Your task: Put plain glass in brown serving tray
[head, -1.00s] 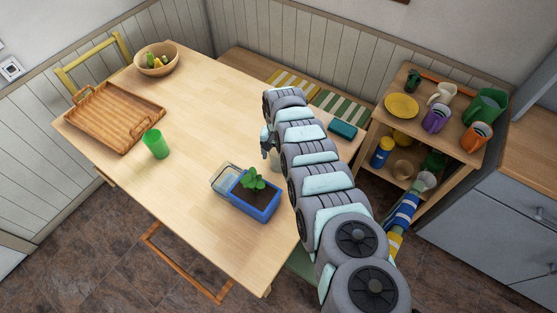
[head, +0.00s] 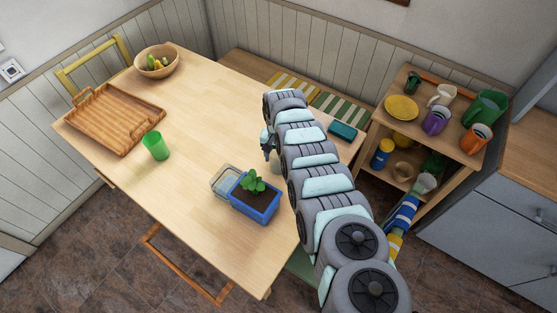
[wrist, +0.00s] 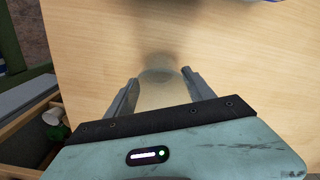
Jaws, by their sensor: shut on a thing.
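The plain glass (wrist: 162,92) is clear and sits between the two fingers of my gripper (wrist: 159,78) in the wrist view. My gripper (head: 268,146) is shut on it over the right part of the table in the head view. There the glass (head: 276,160) shows only in part beside my arm. I cannot tell whether it touches the table.
A green cup (head: 155,146) stands near the tray. A bowl of fruit (head: 157,62) is at the far left corner. A blue planter (head: 254,202) and a clear container (head: 223,181) stand at the front. A teal box (head: 342,131) lies at right. The table's middle is clear.

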